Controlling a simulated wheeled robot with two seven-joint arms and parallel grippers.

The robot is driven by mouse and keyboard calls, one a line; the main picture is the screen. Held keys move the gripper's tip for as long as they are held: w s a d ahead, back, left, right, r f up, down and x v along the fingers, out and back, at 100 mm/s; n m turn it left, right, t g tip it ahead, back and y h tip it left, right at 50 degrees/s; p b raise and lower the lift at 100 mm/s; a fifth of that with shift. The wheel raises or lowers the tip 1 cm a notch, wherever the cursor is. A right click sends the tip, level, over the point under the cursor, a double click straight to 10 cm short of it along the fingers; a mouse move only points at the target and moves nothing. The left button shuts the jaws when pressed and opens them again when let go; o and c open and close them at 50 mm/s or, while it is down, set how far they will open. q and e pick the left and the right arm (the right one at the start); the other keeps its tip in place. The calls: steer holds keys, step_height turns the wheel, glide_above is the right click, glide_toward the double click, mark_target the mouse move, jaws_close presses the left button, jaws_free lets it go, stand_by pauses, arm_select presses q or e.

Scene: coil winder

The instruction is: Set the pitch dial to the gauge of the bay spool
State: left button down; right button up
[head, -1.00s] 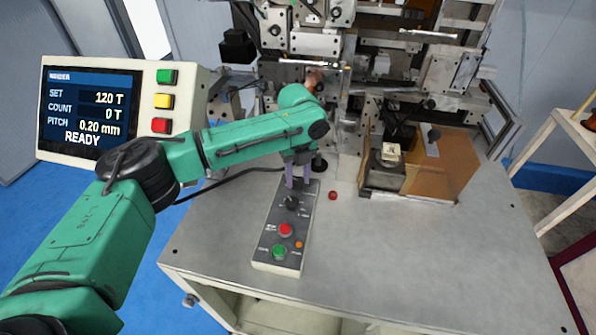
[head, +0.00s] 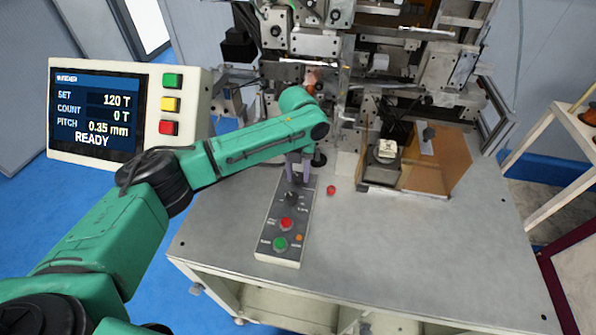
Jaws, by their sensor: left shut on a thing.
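My left gripper (head: 298,171) points down at the far end of the grey control panel (head: 267,255) on the table. It is shut on a dial there, which its fingers mostly hide. The display (head: 97,112) at the left reads SET 120 T, COUNT 0 T, PITCH 0.35 mm, READY. A small pale-topped item (head: 386,149) sits in the bay at the right of the machine; it may be the bay spool, but no gauge on it is legible. My right gripper is out of view.
Nearer on the panel are a black knob (head: 291,198), a red button (head: 286,224) and a green button (head: 280,244). A small red piece (head: 331,190) lies just right of the panel. The winding machine (head: 365,60) fills the back. The table's front right is clear.

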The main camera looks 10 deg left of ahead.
mark_target(298, 176)
arm_select(q)
steer(key=shift+w+r, duration=0.1)
steer(key=shift+r, duration=0.05)
steer(key=shift+c, duration=2.2)
jaws_free()
steer(key=shift+r, duration=0.25)
step_height(298, 176, up, 14)
steer(key=b, duration=0.3)
steer(key=shift+b, duration=0.4)
